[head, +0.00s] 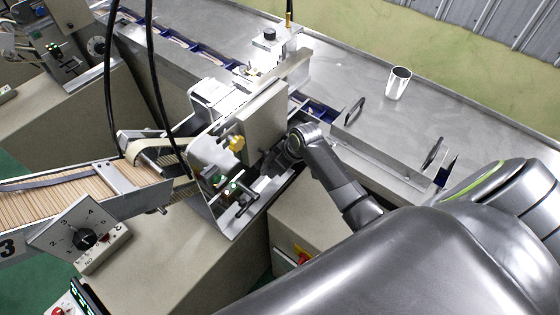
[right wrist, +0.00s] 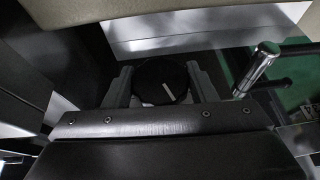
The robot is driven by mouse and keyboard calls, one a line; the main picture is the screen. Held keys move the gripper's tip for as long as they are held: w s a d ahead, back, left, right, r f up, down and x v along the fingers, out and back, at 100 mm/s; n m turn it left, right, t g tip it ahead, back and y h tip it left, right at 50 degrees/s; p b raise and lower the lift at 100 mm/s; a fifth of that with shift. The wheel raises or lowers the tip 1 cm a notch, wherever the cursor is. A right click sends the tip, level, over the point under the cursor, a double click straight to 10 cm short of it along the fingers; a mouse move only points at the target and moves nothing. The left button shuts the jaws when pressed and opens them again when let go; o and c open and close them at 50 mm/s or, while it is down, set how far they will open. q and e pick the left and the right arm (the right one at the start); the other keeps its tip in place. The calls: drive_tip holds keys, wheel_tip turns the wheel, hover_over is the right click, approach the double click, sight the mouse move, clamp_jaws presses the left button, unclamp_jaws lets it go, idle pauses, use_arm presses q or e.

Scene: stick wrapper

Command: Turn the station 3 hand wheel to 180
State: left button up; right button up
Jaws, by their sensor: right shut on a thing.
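The hand wheel (right wrist: 150,76) is a dark round knob with a short white mark, seen in the right wrist view. The mark slants toward the lower right of that picture. My right gripper (right wrist: 160,88) has its grey fingers on either side of the knob and is shut on it. In the head view my right gripper (head: 266,168) reaches into the near right side of the station machine (head: 222,172). The wheel cannot be made out there, behind the gripper. I cannot read any degree scale. My left gripper is not in view.
A chrome handle (right wrist: 258,68) stands close to the right finger in the wrist view. A dial box (head: 85,238) and a feed belt marked 3 (head: 70,195) are at left. A white cup (head: 398,83) stands on the steel table. Black cables hang above the belt.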

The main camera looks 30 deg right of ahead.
drive_tip(key=shift+a+r+n+t+h+p, duration=0.1)
drive_tip(key=shift+n+t+h+p, duration=0.3)
drive_tip(key=shift+h+p, duration=0.6)
drive_tip(key=shift+h, duration=0.3)
drive_tip(key=o, duration=1)
drive_tip(key=shift+c, duration=0.2)
drive_tip(key=b+v, duration=0.1)
drive_tip(key=v, duration=1.6)
drive_tip(key=shift+s+b, duration=0.35)
